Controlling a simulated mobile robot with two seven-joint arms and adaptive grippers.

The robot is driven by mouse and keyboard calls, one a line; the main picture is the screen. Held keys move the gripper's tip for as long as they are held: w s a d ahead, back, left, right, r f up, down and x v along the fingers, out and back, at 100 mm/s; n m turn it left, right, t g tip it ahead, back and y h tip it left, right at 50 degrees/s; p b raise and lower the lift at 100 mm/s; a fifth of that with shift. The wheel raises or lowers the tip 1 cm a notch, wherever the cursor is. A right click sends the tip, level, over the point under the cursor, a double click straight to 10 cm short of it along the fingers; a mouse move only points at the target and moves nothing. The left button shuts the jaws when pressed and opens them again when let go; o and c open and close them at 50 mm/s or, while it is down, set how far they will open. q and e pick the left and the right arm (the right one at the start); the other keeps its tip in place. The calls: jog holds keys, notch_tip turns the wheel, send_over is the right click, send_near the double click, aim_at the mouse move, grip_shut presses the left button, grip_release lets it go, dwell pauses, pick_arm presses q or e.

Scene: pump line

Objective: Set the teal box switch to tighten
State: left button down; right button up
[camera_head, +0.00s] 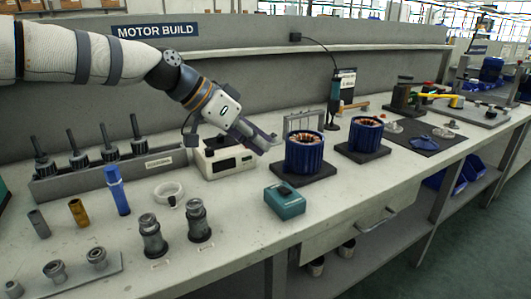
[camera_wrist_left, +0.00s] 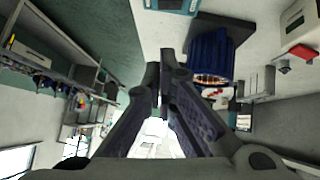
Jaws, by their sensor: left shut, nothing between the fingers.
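The teal box (camera_head: 286,200) sits on the bench near its front edge, with a small dark switch (camera_head: 285,189) on its top. I cannot tell which way the switch is set. My left gripper (camera_head: 262,147) is shut and empty, above and behind the teal box and apart from it, in front of the white device. In the left wrist view the teal box (camera_wrist_left: 172,5) shows only partly at the top edge, beyond the shut fingertips (camera_wrist_left: 166,62). My right gripper is not in view.
A blue motor housing (camera_head: 304,155) on a dark plate stands right of the gripper, with a second housing (camera_head: 366,136) further right. The white device (camera_head: 222,158) is behind. Grey cylindrical fittings (camera_head: 199,221) stand left of the box. Bench in front of the box is clear.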

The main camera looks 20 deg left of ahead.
pick_arm(q)
jog(key=b, duration=0.1)
send_over(283, 191)
jog(key=f, duration=0.6)
jog(key=shift+w+a, duration=0.15)
jog(key=shift+w, duration=0.15)
jog(key=shift+s+f, duration=0.2)
jog(key=shift+f, duration=0.9)
jog(key=shift+s+f, duration=0.1)
jog(key=shift+f, duration=0.4)
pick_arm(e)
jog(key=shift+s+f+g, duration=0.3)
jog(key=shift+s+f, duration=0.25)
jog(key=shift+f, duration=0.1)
